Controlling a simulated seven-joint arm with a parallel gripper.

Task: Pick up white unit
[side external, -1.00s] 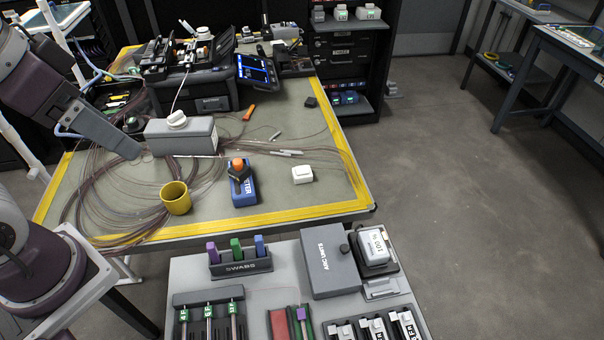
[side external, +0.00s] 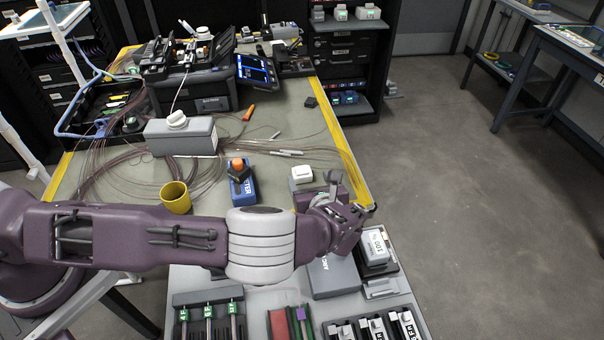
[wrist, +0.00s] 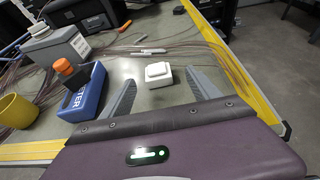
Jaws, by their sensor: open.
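A small white box-shaped unit (side external: 302,171) lies on the bench mat; in the wrist view the white unit (wrist: 158,70) shows a raised square top. My gripper (wrist: 161,80) is open and empty. In the wrist view its two grey fingers point toward the unit, one to each side of it, with the unit near their tips. I cannot tell whether the tips reach past its near face. In the side view my gripper (side external: 318,188) hangs over the bench's front edge, close to the unit, and part of it covers the unit's lower front.
A blue holder (wrist: 85,95) with an orange-topped bottle and a yellow cup (wrist: 14,112) stand left of the unit. Thin fibres and pens lie behind it. The grey arc units box (side external: 333,278) and a labelled 100 unit (side external: 374,246) sit on the front cart.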

